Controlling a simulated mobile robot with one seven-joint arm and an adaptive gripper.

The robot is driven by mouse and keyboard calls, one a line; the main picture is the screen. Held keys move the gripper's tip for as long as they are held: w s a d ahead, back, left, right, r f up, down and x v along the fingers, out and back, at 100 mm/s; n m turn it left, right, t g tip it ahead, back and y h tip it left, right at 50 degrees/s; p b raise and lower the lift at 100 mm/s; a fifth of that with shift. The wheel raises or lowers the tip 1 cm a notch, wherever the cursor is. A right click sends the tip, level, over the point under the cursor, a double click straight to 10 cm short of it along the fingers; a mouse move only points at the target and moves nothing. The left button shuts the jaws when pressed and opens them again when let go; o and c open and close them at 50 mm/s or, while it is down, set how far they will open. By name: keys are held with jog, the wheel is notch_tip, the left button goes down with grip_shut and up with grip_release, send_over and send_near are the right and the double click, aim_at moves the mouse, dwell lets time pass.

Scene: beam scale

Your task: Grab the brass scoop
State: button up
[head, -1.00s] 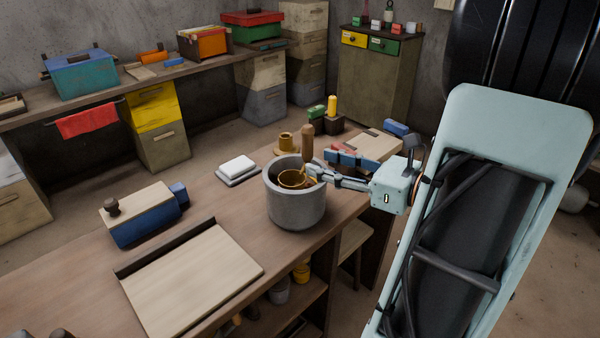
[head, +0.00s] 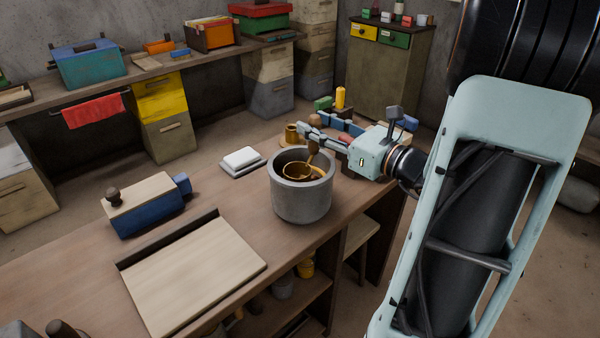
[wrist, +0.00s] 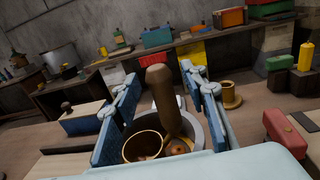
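The brass scoop (head: 297,171) sits in a grey pot (head: 301,200) on the workbench, its bowl inside and its wooden handle standing up above the rim. In the wrist view, its handle (wrist: 162,92) rises between the two blue fingers, and its round bowl (wrist: 142,147) shows low down. My gripper (head: 311,124) is open around the upper handle, with gaps visible beside it in the wrist view (wrist: 160,68). Part of the handle is hidden by a finger in the head view.
A brass cup (head: 291,134) stands behind the pot, near a yellow cylinder (head: 340,98). A blue box with a wooden top (head: 146,207) and a wooden board (head: 192,273) are further left. Bare bench lies between.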

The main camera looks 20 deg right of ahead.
jog(key=shift+w+a, duration=0.25)
jog(key=shift+w, duration=0.25)
grip_shut()
